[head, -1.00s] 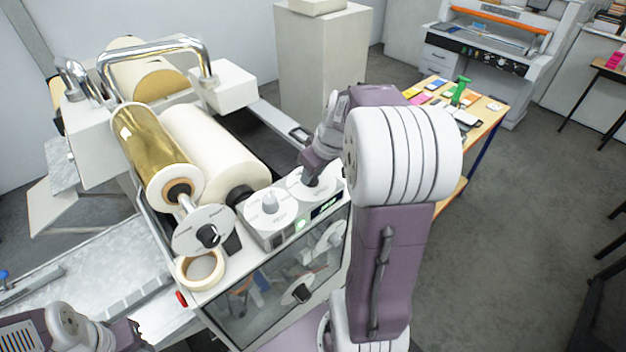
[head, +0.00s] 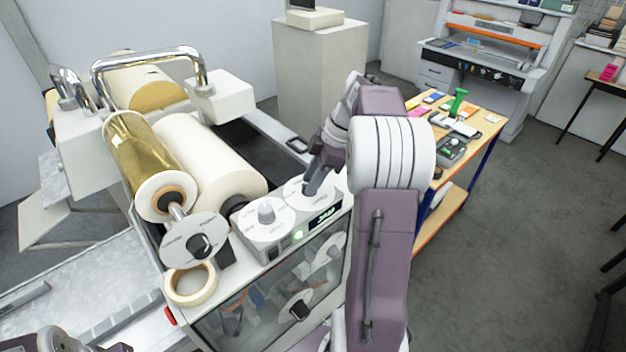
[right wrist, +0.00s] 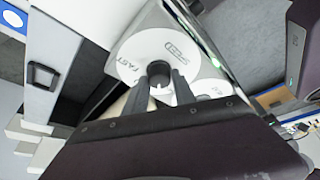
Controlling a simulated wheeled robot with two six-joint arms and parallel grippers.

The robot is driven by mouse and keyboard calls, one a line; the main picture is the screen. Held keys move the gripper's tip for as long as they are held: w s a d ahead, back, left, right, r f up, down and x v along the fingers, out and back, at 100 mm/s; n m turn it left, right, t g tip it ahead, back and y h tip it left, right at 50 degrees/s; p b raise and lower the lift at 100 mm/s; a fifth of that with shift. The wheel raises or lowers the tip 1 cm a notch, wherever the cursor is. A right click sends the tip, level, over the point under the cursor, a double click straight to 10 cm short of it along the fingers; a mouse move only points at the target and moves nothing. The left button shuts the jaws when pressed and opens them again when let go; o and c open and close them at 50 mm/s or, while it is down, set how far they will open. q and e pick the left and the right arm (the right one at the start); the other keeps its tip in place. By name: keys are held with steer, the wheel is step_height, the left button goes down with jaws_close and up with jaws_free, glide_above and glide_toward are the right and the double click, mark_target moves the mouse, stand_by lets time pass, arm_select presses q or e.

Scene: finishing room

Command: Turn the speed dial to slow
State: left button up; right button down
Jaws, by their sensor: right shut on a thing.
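The speed dial is a dark knob (right wrist: 158,70) on a round white plate (right wrist: 135,50) marked SPEED and FAST in the right wrist view. My right gripper (right wrist: 159,84) is shut on this knob, one dark finger on each side. In the head view the right gripper (head: 308,188) reaches down onto the right-hand dial plate (head: 296,192) of the white control box. The gripper hides the knob there, so its pointer setting cannot be read. My left gripper (head: 120,347) barely shows at the bottom left edge, and its jaws are not clear.
A second dial (head: 266,212) stands left of the speed dial. A lit display (head: 325,216) and a green light (head: 299,235) are on the box front. A gold foil roll (head: 140,150) and a white roll (head: 205,155) lie behind. A tape ring (head: 192,285) lies at front left.

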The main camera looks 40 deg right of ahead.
steer(key=shift+f+n+g+y+p, duration=0.15)
steer(key=shift+n+g+p, duration=0.25)
steer(key=shift+n, duration=0.75)
steer(key=shift+f+n+g+y+p, duration=0.1)
steer(key=shift+n+g+y+p, duration=0.3)
steer(key=shift+n, duration=0.75)
steer(key=shift+w, duration=0.1)
steer(key=c, duration=1)
jaws_free()
steer(key=shift+a, duration=0.1)
steer(key=shift+c, duration=0.2)
steer(key=shift+a+r, duration=0.1)
steer(key=shift+r, duration=0.15)
steer(key=v, duration=0.8)
steer(key=shift+r, duration=0.4)
